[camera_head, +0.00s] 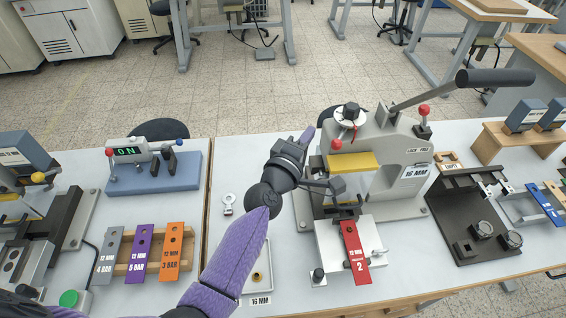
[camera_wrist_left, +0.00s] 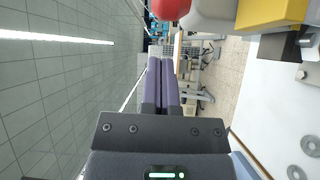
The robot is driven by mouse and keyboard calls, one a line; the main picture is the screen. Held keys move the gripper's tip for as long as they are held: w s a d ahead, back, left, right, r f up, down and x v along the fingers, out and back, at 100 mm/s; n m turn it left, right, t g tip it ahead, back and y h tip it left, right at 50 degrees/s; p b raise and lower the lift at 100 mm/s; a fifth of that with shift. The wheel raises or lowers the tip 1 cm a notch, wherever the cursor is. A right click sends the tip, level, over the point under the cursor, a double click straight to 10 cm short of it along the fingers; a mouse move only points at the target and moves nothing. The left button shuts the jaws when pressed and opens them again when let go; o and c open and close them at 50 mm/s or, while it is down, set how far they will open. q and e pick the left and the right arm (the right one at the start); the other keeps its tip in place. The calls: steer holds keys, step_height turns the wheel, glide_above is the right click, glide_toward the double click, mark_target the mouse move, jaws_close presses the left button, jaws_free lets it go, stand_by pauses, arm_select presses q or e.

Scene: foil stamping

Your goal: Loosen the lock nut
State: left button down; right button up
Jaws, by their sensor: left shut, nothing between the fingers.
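The press (camera_head: 395,150) is a grey machine with a long black-gripped lever and a yellow block (camera_head: 352,163). On its top is a black knob (camera_head: 351,111) over a white disc with a red mark. A red ball handle (camera_head: 336,143) sits just below it; I cannot tell for sure which part is the lock nut. My left gripper (camera_head: 308,135) is shut and empty, left of the red ball and apart from it. In the left wrist view its purple fingers (camera_wrist_left: 162,82) lie together. A red ball (camera_wrist_left: 170,8) and a yellow block (camera_wrist_left: 270,13) show at that view's top. My right gripper is out of view.
A second red ball handle (camera_head: 423,110) stands right of the knob. A red plate (camera_head: 354,252) lies at the press front. Purple and orange plates (camera_head: 173,250) rest on a wooden rack at left. A black fixture (camera_head: 470,215) stands at right.

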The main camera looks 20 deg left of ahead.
arm_select(q)
steer(key=s+r+m+t+h, duration=0.15)
steer(key=s+m, duration=0.35)
steer(key=m, duration=0.5)
steer(key=s+r+m+h, duration=0.1)
steer(key=s+m+h, duration=0.1)
steer(key=s+m, duration=0.5)
steer(key=d+f+m+g+h, duration=0.1)
steer(key=d+m+g+h, duration=0.15)
steer(key=m, duration=0.85)
steer(key=d+f+m+g+h, duration=0.2)
steer(key=m+g, duration=0.1)
steer(key=m, duration=0.9)
steer(key=w+d+b, duration=0.1)
steer(key=w, duration=0.2)
steer(key=w+b, duration=0.1)
steer(key=w, duration=0.2)
steer(key=w+d+b, duration=0.1)
steer(key=w, duration=0.2)
steer(key=shift+w+d+r, duration=0.15)
steer(key=shift+w+d, duration=0.15)
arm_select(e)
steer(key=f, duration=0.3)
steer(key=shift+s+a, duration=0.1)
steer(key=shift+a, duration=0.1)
